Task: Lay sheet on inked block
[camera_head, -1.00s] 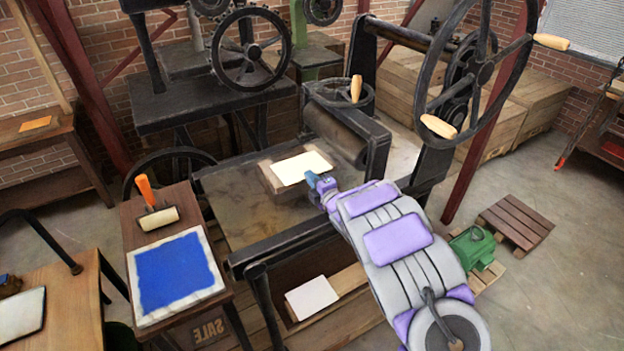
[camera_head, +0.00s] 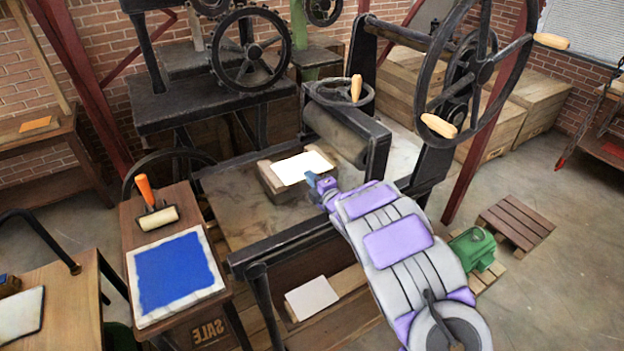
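A cream paper sheet (camera_head: 303,168) is over the top of a wooden block (camera_head: 270,183) on the bed of the press (camera_head: 236,215). The block's left end and part of its front side show past the sheet. The sheet hides most of its top, so any ink there is out of sight. I cannot tell whether the sheet touches the block all over. My gripper (camera_head: 312,180) is at the sheet's near right corner, reaching in from the lower right. Its fingers are small and partly blend with the sheet, so their grip is unclear.
The press roller (camera_head: 338,135) stands just behind the block, with a large spoked wheel (camera_head: 480,75) at right. A blue inked slab (camera_head: 176,275) and a brayer (camera_head: 158,212) lie on the left stand. Another pale sheet (camera_head: 312,297) lies on a low shelf below the bed.

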